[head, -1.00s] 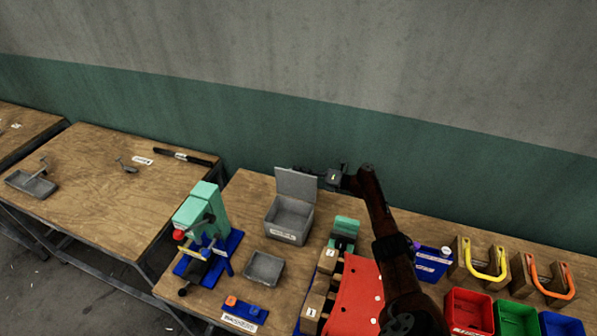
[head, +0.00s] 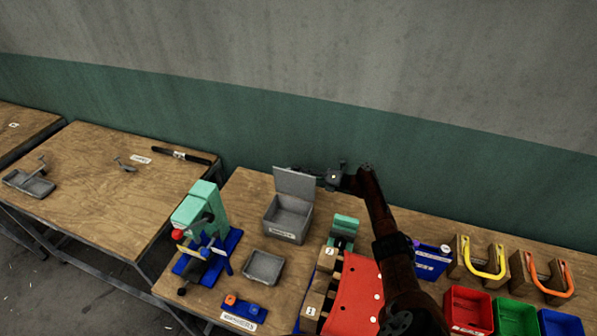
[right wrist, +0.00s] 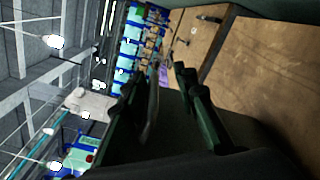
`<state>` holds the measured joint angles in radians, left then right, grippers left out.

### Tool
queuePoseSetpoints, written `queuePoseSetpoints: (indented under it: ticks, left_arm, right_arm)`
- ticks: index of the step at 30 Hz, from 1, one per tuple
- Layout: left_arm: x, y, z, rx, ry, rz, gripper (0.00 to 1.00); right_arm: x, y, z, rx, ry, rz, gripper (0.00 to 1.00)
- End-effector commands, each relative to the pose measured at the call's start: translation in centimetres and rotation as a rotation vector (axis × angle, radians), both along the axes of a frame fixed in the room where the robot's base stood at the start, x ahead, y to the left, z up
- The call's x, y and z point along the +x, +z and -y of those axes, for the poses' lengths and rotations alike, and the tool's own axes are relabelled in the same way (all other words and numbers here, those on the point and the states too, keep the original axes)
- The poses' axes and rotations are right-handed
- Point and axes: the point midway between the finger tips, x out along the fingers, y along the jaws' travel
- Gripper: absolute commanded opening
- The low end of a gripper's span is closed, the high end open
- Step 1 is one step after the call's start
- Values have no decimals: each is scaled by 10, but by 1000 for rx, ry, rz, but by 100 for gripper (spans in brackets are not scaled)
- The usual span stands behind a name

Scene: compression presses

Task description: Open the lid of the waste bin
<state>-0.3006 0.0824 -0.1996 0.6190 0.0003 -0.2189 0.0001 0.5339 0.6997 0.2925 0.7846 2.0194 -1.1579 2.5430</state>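The waste bin (head: 286,232) is a grey box with a label on its front, on the middle table. Its lid (head: 294,182) stands up at the back edge, and the grey inside shows. My right gripper (head: 324,178) is at the right edge of the raised lid, pointing left. Whether it touches the lid I cannot tell. In the right wrist view its two dark fingers (right wrist: 167,85) are apart with a gap between them, and I see nothing held. My left gripper is not in view.
A green press (head: 202,208) on a blue base stands left of the bin, with a small grey tray (head: 263,267) in front. A second green press (head: 344,228) and a red board (head: 355,295) are to the right. Coloured bins (head: 468,308) stand at the right.

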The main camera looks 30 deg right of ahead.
Motion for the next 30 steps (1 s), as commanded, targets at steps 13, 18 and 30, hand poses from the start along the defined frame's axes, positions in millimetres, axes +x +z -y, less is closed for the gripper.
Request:
queuePoseSetpoints:
  ticks: [13, 18, 30]
  left_arm:
    - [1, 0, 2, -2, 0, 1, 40]
    - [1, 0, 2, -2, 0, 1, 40]
    - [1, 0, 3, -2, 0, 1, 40]
  right_arm:
    - [-69, -3, 54, -4, -2, -6, 26]
    - [-85, -2, 65, -2, -1, -4, 26]
    - [-91, -1, 70, -2, -1, -2, 26]
